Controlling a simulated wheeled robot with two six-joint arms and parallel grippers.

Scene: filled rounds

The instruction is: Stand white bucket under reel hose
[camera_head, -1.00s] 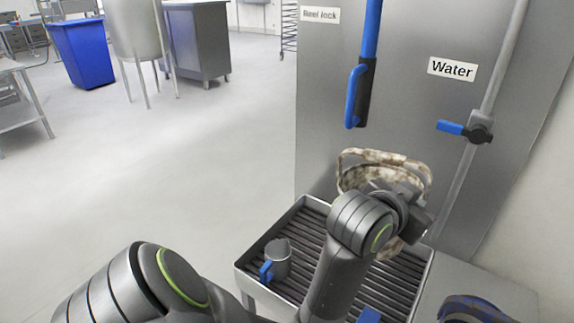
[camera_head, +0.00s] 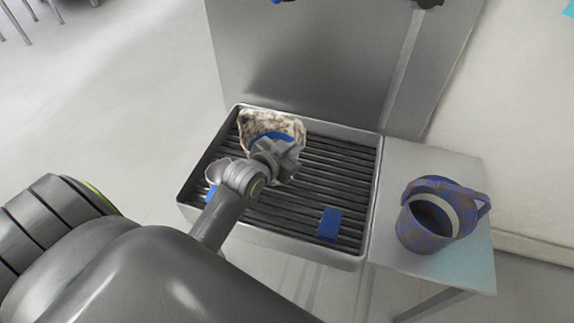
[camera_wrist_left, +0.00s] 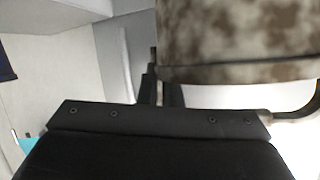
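The white bucket (camera_head: 288,122), mottled with brown, is at the back left of the slatted tray (camera_head: 372,200) in the head view. A blue curved part shows at its opening. Its lower part is hidden by my left gripper, so I cannot tell if it touches the slats. My left gripper (camera_head: 282,160) is at its near side. In the left wrist view its fingers (camera_wrist_left: 161,92) are close together at the edge of the bucket (camera_wrist_left: 235,40) and seem shut on it. The reel hose is not clearly visible. My right gripper is out of view.
A grey mug (camera_head: 218,172) with a blue handle is beside my left wrist. A blue block (camera_head: 329,224) lies on the slats at front right. A blue-brown bucket (camera_head: 420,228) stands on the side table (camera_head: 470,265). A steel panel (camera_head: 300,60) rises behind the tray.

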